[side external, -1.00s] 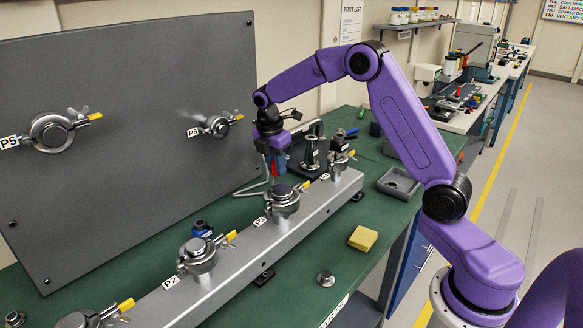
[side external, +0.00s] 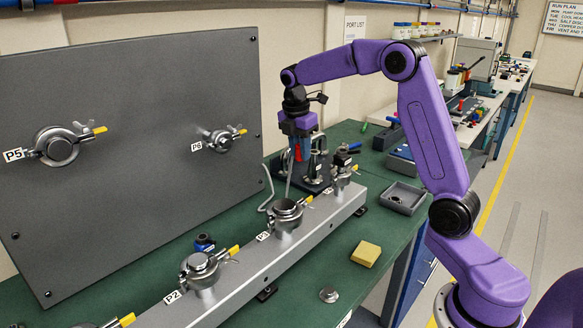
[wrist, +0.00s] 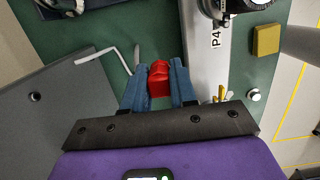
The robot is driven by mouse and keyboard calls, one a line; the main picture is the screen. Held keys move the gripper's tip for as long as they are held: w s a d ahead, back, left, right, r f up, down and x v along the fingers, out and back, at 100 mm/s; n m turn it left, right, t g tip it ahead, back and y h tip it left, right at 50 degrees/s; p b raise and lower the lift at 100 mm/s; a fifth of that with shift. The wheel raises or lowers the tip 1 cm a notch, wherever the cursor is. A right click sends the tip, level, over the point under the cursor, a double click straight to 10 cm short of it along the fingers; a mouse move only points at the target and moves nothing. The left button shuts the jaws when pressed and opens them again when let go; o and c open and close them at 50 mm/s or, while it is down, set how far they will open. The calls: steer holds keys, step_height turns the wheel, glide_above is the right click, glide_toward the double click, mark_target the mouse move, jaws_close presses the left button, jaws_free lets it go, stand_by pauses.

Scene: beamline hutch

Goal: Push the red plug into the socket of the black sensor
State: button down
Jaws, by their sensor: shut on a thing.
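My gripper (side external: 299,152) is shut on the red plug (wrist: 159,78), its blue fingers on either side. In the side external view the red plug (side external: 298,154) shows between the fingers, above the bench behind the rail's far end. A small black body on the P4 port (side external: 343,158) looks like the black sensor; it is to the right of my gripper and apart from the plug. In the wrist view a dark part of the P4 fitting (wrist: 236,6) is cut by the top edge. The socket opening cannot be made out.
The grey rail (side external: 240,278) carries several clamped ports. A tall grey panel (side external: 130,130) stands at the left. A bent grey rod (wrist: 98,54) is close to the plug in the wrist view. A yellow block (side external: 366,253) and grey tray (side external: 402,188) lie right of the rail.

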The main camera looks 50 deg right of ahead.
step_height(320, 180, up, 11)
glide_above(345, 150)
steer(key=shift+w+a+f, duration=0.1)
steer(key=shift+f, duration=1.55)
steer(key=shift+w+a+f, duration=0.1)
steer(key=shift+f, duration=1.5)
steer(key=shift+f, duration=0.6)
steer(key=c, duration=0.8)
jaws_free()
steer(key=shift+f, duration=0.1)
steer(key=shift+s, duration=0.1)
steer(key=a+r, duration=0.1)
steer(key=r, duration=0.5)
steer(key=a+r, duration=0.1)
steer(key=r, duration=1)
steer(key=shift+a+r, duration=0.3)
steer(key=shift+a, duration=0.1)
